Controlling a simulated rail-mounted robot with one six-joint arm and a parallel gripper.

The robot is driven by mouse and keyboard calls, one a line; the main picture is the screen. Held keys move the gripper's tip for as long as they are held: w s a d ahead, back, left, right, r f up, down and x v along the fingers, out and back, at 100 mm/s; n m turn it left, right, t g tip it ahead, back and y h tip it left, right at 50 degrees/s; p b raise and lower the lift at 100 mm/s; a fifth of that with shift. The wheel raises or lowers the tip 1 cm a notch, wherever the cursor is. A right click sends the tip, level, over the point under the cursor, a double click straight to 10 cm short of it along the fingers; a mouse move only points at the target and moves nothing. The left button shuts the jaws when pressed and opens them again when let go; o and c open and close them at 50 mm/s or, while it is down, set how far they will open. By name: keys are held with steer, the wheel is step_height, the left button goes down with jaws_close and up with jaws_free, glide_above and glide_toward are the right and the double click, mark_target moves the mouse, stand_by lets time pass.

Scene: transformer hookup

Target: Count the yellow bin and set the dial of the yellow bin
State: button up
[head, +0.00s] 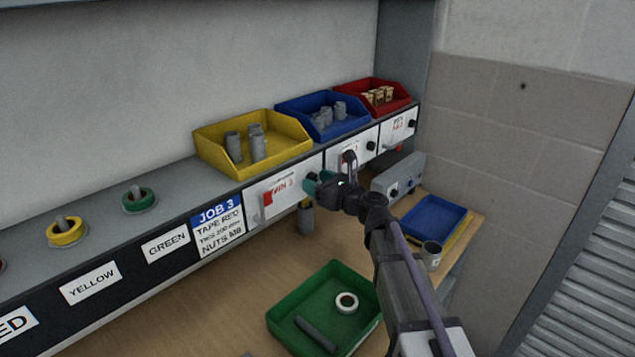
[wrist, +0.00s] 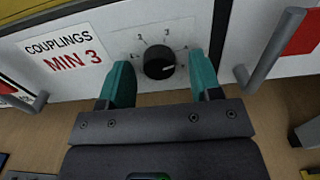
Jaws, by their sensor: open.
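The yellow bin (head: 287,151) stands on the shelf with grey couplings (head: 257,148) inside; I make out three, one partly hidden behind another. Its white front panel (wrist: 95,68) reads COUPLINGS MIN 3. The black dial (wrist: 158,62) sits on that panel with small numbers around it. A pale mark on the knob seems to point right; the exact setting is hard to read. My gripper (wrist: 161,72) is open, with one teal finger on each side of the dial, apparently not closed on it. In the head view my gripper (head: 319,184) hides the dial.
Silver handles (wrist: 270,50) stick out on both sides of the dial. Blue (head: 362,126) and red (head: 408,104) bins stand to the right. Below, a green tray (head: 283,312) holds a tape roll, and a grey cylinder (head: 306,218) stands on the bench.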

steer(key=shift+a, duration=0.1)
steer(key=c, duration=0.9)
steer(key=shift+c, duration=0.2)
steer(key=shift+n, duration=0.4)
steer(key=n, duration=0.4)
steer(key=shift+n, duration=2.5)
